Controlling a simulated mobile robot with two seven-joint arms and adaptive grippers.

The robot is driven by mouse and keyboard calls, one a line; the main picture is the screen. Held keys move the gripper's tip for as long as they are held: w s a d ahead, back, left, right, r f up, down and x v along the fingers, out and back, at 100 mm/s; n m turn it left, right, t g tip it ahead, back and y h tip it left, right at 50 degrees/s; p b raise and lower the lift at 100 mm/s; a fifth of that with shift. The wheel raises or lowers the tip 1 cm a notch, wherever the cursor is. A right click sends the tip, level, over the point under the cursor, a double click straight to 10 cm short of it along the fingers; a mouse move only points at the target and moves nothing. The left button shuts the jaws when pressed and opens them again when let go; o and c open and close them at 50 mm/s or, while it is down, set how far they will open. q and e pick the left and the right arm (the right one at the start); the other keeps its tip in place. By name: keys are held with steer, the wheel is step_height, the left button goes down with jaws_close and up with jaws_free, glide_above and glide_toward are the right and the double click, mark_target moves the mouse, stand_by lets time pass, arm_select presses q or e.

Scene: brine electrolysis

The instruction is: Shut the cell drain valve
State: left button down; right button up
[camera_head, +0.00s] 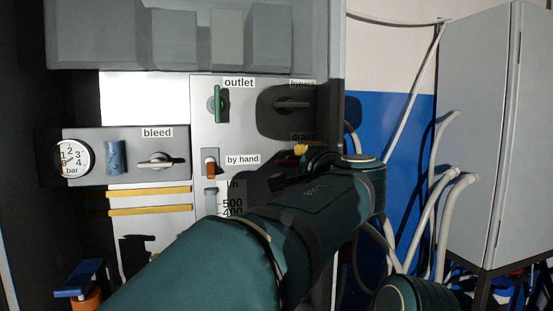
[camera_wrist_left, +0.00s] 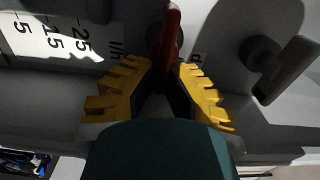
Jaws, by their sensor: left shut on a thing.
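The drain label (camera_head: 303,137) shows on the grey panel in the head view, with my left gripper (camera_head: 300,149) just below it. In the left wrist view, a red lever handle (camera_wrist_left: 172,32) stands between the yellow fingers of my left gripper (camera_wrist_left: 163,68), beside a partly hidden label starting with "d". The gripper is shut on this red handle, its fingers on either side of the near end. The handle's pivot is mostly in shadow. My right gripper is not in view.
The green outlet handle (camera_head: 217,104) is upright; the bypass handle (camera_head: 292,104) and bleed handle (camera_head: 160,161) lie level. Pale hoses (camera_head: 449,220) and a grey cabinet (camera_head: 485,130) stand right.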

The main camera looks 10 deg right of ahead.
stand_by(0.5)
arm_select(q)
steer(key=c, duration=1.1)
jaws_free()
steer(key=shift+w, duration=0.1)
steer(key=shift+o, duration=0.2)
steer(key=s, duration=1.2)
steer(key=shift+d, duration=0.2)
